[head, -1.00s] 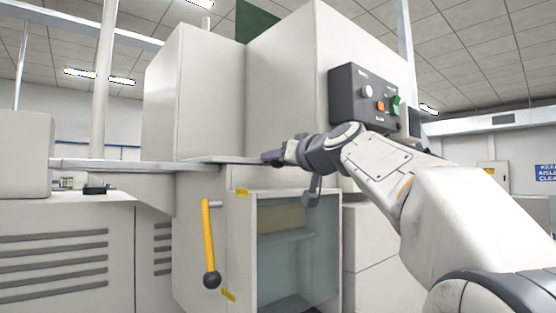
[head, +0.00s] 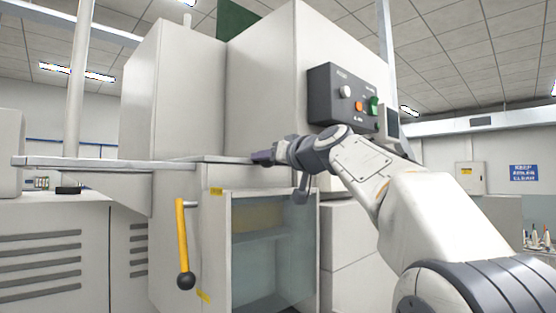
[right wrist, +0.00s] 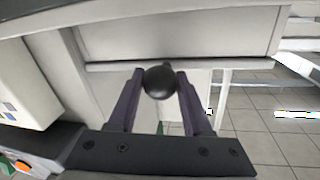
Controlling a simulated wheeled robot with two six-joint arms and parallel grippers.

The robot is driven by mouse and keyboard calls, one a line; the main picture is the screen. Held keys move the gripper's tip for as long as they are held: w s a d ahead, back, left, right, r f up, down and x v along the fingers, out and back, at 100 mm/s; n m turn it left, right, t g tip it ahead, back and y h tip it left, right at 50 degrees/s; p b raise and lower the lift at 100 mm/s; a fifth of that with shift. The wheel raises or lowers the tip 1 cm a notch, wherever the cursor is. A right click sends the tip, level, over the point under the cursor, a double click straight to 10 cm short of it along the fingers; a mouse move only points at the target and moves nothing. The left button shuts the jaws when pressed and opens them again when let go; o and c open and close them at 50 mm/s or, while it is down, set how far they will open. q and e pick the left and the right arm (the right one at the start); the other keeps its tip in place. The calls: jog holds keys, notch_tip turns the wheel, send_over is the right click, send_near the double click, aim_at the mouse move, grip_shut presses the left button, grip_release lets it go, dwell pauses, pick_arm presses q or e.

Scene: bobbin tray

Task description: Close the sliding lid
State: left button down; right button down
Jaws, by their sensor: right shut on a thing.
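My right gripper (head: 262,157) reaches to the front of the tall white cabinet, at the height of the pale ledge. In the right wrist view its two dark fingers are closed on a round black knob (right wrist: 160,82). The sliding lid cannot be told apart for certain. A flat light-grey panel (head: 100,163) sticks out level to the left of the gripper and may be part of it. In the right wrist view a grey recessed panel with a pale rim (right wrist: 180,66) lies just beyond the knob. My left gripper is not in view.
A yellow lever (head: 182,235) with a black ball end hangs below the ledge. A glass-fronted compartment (head: 272,255) sits under my right gripper. A dark control box (head: 345,95) with buttons is above my right arm.

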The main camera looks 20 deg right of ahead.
jog(key=shift+d+r, duration=0.1)
jog(key=shift+d, duration=0.15)
jog(key=shift+c, duration=2.2)
grip_release()
jog(key=shift+o, duration=0.4)
jog(key=shift+w+d, duration=0.1)
jog(key=shift+d, duration=0.05)
jog(key=shift+s, duration=0.3)
jog(key=b+v, duration=0.5)
jog(key=v, duration=0.5)
jog(key=shift+b, duration=0.3)
